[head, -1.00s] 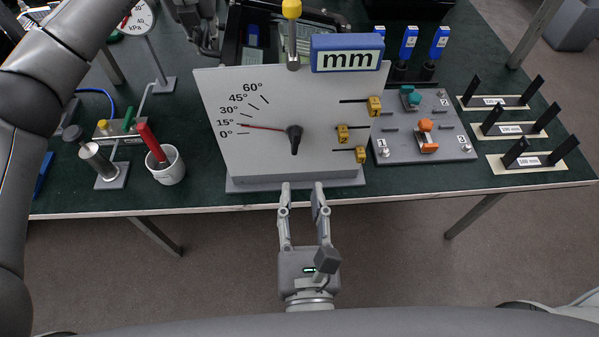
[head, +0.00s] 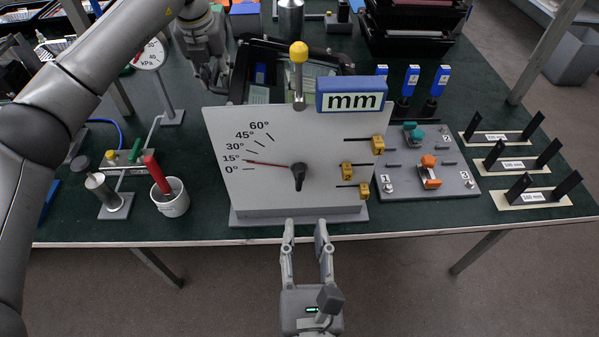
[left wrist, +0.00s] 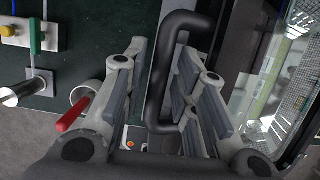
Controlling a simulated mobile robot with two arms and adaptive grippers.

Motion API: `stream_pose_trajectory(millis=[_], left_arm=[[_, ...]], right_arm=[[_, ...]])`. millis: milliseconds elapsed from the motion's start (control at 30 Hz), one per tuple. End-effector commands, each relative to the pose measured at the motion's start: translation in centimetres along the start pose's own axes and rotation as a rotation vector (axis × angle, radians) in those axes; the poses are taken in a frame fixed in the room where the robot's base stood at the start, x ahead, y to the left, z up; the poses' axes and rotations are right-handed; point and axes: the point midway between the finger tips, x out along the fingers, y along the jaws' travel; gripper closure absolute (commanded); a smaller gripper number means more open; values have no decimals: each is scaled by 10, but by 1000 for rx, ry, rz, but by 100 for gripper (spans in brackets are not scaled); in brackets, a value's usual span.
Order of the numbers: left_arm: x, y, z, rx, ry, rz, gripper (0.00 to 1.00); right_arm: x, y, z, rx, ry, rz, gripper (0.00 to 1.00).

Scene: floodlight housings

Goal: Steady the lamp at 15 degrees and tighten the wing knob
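The black-framed lamp (head: 243,75) with a glass front lies behind the white dial plate (head: 240,195). My left gripper (head: 216,82) is at its left side; in the left wrist view its fingers (left wrist: 163,60) stand apart with the lamp's bent black handle (left wrist: 158,85) between them. A gap shows on the handle's left; contact on its right is unclear. The red pointer (head: 268,164) reads near the 15° mark. A dark knob (head: 299,174), seemingly the wing knob, sits at the pointer's pivot. My right gripper (head: 306,224) is open and empty, in front of the plate's base.
A yellow-topped post (head: 299,75) and a blue "mm" display (head: 351,94) stand at the plate's top. A white cup with a red handle (head: 170,203) is left; a grey switch board (head: 455,180) and black-post stands (head: 528,196) are right. Floor in front is clear.

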Motion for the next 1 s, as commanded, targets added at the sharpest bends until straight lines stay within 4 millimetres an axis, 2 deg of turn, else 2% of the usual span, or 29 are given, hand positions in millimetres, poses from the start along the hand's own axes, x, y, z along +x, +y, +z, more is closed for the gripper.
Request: stream_pose_trajectory(millis=[1000], left_arm=[[-53,0,0,0,1,0,73]], right_arm=[[0,2,24,0,0,0,68]])
